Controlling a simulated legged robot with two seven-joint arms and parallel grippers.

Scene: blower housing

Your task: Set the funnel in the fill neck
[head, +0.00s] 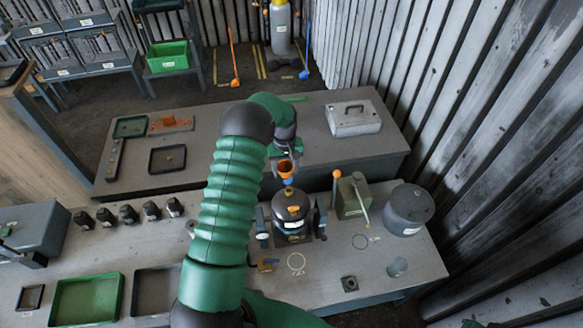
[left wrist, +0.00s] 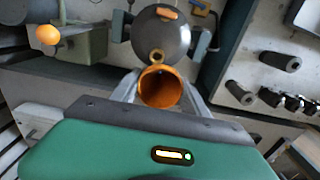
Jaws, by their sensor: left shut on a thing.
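The orange funnel (head: 285,167) is held upright in my left gripper (head: 284,158), with a blue tip below it. In the left wrist view the funnel (left wrist: 158,88) shows its open mouth between the two fingers of the left gripper (left wrist: 158,92), which are shut on it. The fill neck (head: 289,191) is a small brass ring on top of the dark round blower housing (head: 291,212). The neck (left wrist: 156,57) shows just beyond the funnel in the wrist view. The funnel's tip appears just above the neck; I cannot tell if they touch. My right gripper is not in view.
A green box (head: 352,197) with an orange-knobbed lever and a grey drum (head: 408,210) stand right of the housing. Several black knobs (head: 128,214) line the left. A back bench (head: 230,125) carries a grey case (head: 353,118).

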